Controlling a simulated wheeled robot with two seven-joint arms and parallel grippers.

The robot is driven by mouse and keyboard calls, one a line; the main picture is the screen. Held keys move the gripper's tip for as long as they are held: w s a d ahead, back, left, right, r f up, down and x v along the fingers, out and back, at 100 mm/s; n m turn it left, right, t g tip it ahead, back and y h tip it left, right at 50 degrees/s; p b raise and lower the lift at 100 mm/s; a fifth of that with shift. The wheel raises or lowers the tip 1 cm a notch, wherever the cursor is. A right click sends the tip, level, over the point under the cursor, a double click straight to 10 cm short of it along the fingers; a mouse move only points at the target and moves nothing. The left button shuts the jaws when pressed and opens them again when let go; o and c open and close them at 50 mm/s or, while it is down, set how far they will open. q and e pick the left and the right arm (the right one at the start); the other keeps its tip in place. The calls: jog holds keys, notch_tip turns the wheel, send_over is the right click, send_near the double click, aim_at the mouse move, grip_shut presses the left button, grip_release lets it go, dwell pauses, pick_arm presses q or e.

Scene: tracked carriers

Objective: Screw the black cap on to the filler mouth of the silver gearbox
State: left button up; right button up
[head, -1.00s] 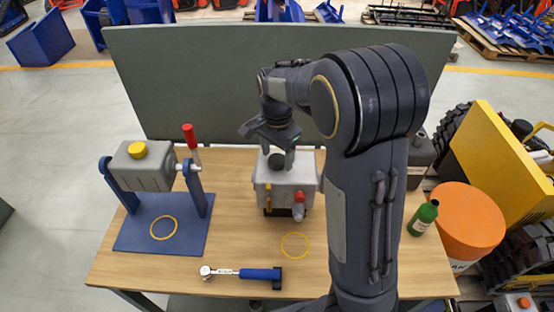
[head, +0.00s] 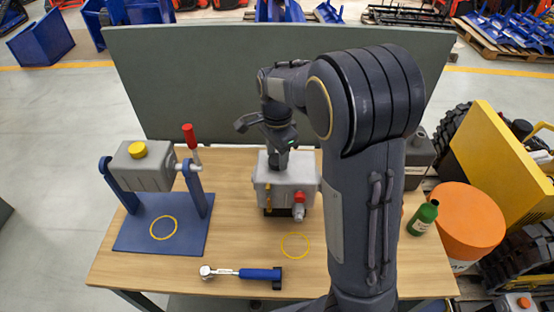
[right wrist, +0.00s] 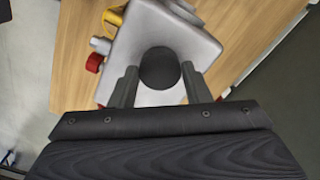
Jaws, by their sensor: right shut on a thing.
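The silver gearbox (head: 297,180), a light grey box with a yellow fitting and a red fitting on its front, stands upright mid-table. My right gripper (head: 278,163) points down at its top and is shut on the round black cap (right wrist: 160,68). In the right wrist view the cap sits between the two fingers, over the pale top face of the gearbox (right wrist: 195,48). The filler mouth is hidden under the cap, so I cannot tell how far the cap is seated. My left gripper is not in view.
A grey housing with a yellow cap (head: 137,150) hangs in a blue stand (head: 130,236) at left. A blue-handled wrench (head: 258,273) lies at the front beside a yellow ring (head: 295,246). A green bottle (head: 423,217) and an orange drum (head: 468,222) are at right.

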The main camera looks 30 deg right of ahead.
jog(key=m, duration=0.7)
jog(key=m, duration=0.6)
jog(key=shift+m, duration=0.3)
jog(key=m, duration=0.3)
